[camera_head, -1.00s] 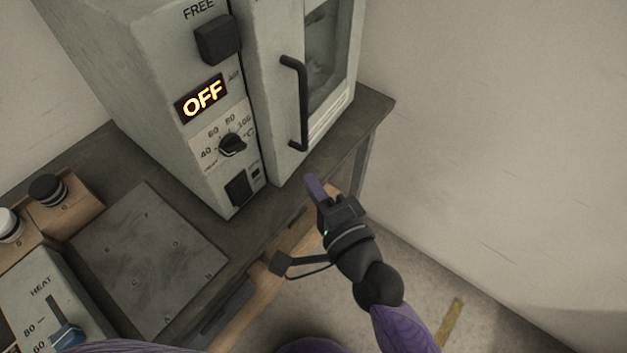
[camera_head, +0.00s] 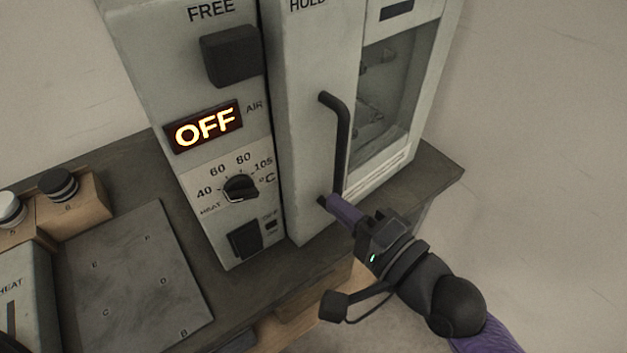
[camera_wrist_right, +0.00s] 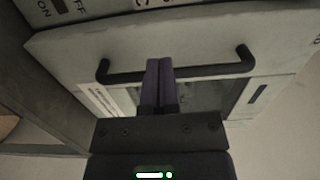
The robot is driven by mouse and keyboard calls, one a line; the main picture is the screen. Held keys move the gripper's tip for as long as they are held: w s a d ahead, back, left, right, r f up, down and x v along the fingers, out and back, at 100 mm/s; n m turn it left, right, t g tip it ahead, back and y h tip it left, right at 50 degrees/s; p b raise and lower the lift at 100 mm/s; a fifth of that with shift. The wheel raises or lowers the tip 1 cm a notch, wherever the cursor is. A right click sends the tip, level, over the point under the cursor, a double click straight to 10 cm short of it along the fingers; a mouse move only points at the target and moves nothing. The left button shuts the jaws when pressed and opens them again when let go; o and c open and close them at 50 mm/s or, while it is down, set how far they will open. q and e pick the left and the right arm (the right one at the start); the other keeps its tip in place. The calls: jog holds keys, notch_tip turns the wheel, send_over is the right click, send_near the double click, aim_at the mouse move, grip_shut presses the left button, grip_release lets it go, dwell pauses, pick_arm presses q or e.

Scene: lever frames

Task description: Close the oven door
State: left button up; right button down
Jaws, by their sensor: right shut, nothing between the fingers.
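The grey oven has a door (camera_head: 308,175) with a glass window (camera_head: 388,85) and a black bar handle (camera_head: 342,140). A dark seam runs between the door and the control panel; I cannot tell how far the door stands open. My right gripper (camera_head: 335,205) is shut and empty, its purple fingertips by the handle's lower end. In the right wrist view the shut fingers (camera_wrist_right: 157,82) overlap the handle (camera_wrist_right: 205,71) between its two ends. Whether they touch it is unclear. My left gripper is not in view.
The oven's control panel (camera_head: 222,170) has an OFF display (camera_head: 204,127) and a black dial (camera_head: 240,187). A flat metal plate (camera_head: 135,275) lies on the dark bench left of the oven. A pale wall is at the right, with open floor below.

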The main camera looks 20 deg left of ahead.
aim_at(298, 174)
jog(key=x, duration=0.4)
jog(key=shift+w+a+f+b, duration=0.15)
jog(key=shift+a+b, duration=0.1)
jog(key=shift+b, duration=0.15)
jog(key=shift+w+a, duration=0.25)
jog(key=shift+a, duration=0.15)
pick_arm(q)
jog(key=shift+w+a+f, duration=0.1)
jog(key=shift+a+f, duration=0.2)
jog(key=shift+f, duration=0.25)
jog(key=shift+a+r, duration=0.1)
pick_arm(e)
jog(key=shift+w+a, duration=0.1)
jog(key=a, duration=0.1)
jog(key=w+a+t+p, duration=0.1)
jog(key=a+m+h+p, duration=0.1)
jog(key=shift+w+a+r, duration=0.1)
jog(key=shift+w+r, duration=0.25)
jog(key=shift+w, duration=0.05)
jog(key=shift+a+m+t+p, duration=0.1)
jog(key=shift+m+t+p, duration=0.2)
jog(key=shift+t, duration=0.1)
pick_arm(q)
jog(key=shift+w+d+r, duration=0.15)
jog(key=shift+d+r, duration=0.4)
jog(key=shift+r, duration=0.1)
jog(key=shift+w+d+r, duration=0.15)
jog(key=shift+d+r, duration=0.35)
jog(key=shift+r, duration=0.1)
